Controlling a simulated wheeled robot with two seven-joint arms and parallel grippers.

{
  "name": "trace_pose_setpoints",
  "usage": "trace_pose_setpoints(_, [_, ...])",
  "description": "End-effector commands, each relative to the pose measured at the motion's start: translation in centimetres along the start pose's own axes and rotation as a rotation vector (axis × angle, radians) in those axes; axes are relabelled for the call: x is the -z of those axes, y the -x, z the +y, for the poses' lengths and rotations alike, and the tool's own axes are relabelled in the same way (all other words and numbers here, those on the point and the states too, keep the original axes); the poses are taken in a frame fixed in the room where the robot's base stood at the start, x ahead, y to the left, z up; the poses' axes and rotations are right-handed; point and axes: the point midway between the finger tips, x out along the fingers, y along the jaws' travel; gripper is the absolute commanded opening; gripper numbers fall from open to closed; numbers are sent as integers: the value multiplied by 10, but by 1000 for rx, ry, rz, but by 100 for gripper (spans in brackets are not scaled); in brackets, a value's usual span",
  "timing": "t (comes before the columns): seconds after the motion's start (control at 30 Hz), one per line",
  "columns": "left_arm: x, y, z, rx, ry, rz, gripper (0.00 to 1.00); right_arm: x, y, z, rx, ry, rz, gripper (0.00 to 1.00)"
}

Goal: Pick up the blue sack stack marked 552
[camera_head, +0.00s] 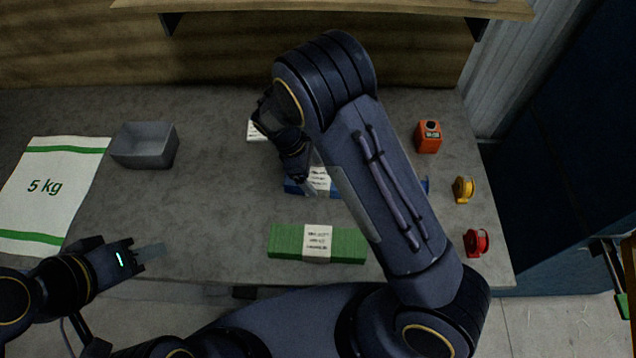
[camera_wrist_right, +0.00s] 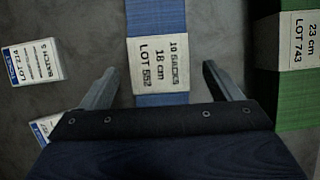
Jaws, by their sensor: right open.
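The blue sack stack (camera_wrist_right: 157,17) lies on the table, and its white band in the right wrist view reads 10 SACKS, 18 cm, LOT 552. In the head view the blue stack (camera_head: 292,187) is partly hidden behind my right arm. My right gripper (camera_wrist_right: 160,85) is open, with one finger on each side of the blue stack as seen from the wrist. In the head view my right gripper (camera_head: 308,188) is over the stack and mostly covered. I cannot tell its height above the stack. My left gripper (camera_head: 150,252) is at the table's front left edge, away from the stacks; its jaw opening is unclear.
A green stack (camera_head: 345,245) marked LOT 743 lies nearer the front. A grey bin (camera_head: 145,162) and a 5 kg sack (camera_head: 50,190) are at left. White labels (camera_wrist_right: 33,62) lie beside the blue stack. An orange device (camera_head: 428,137), yellow reel (camera_head: 463,189) and red reel (camera_head: 476,242) stand at right.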

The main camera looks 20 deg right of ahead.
Motion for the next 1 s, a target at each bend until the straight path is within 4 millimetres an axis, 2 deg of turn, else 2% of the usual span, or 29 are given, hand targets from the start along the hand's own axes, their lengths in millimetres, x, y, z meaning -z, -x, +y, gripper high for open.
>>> trace_pose_setpoints(0.03, [-4,-8,-4,0,0,0,36,1,-14,0,1,-2,-2,85])
trace_pose_setpoints(0.1, [-7,-14,-6,0,0,0,36,0,-26,0,2,0,-3,85])
trace_pose_setpoints(0.2, [-10,-19,-9,0,0,0,36,0,-36,1,1,-1,-2,85])
trace_pose_setpoints(0.47, [-9,-18,-8,0,0,0,36,-2,-36,1,1,-1,0,83])
trace_pose_setpoints(0.87, [-9,-18,-8,0,0,0,36,-2,-36,1,1,-1,0,31])
trace_pose_setpoints(1.0, [-9,-18,-8,0,0,0,36,-2,-35,1,0,-1,0,29])
